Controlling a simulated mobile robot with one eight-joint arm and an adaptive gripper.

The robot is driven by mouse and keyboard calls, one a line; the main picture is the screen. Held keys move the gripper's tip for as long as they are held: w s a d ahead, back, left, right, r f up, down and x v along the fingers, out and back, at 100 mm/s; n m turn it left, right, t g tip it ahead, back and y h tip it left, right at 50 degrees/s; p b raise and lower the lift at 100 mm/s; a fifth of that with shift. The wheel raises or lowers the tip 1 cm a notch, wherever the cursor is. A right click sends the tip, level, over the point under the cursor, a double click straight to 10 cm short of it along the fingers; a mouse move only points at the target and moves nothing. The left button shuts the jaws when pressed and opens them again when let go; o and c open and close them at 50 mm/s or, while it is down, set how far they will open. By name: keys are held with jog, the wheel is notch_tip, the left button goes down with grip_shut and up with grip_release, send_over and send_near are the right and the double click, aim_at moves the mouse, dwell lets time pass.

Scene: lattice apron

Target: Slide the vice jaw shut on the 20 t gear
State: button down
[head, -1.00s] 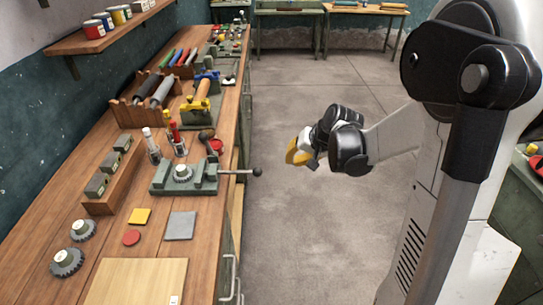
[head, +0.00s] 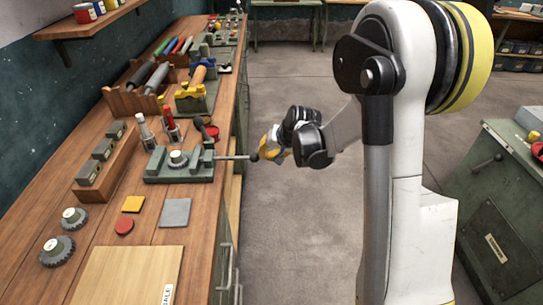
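The green-grey vice (head: 152,178) sits on the wooden bench near its right edge. A gear with a pale round top (head: 178,157) stands between its upright jaws; I cannot read its tooth count. The moving jaw (head: 207,164) is on the right, and a gap to the gear seems to show. The vice's rod (head: 232,158) runs right past the bench edge and ends in a dark ball knob (head: 254,157). My gripper (head: 268,148), with yellow fingers, is beside the knob over the floor. Whether it touches the knob, or is open, is too small to tell.
Two loose gears (head: 57,250) (head: 73,217) lie at the bench's left. A wooden block rack (head: 103,165), yellow, red and grey pads (head: 175,212) and a pale board (head: 125,275) surround the vice. Bottles (head: 146,133) stand behind.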

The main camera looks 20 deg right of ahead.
aim_at(256, 155)
jog(key=shift+a, duration=0.1)
jog(key=a, duration=0.1)
jog(key=w+a, duration=0.1)
jog(key=a, duration=0.1)
jog(key=shift+w+a, duration=0.15)
jog(key=shift+a, duration=0.1)
jog(key=shift+d, duration=0.1)
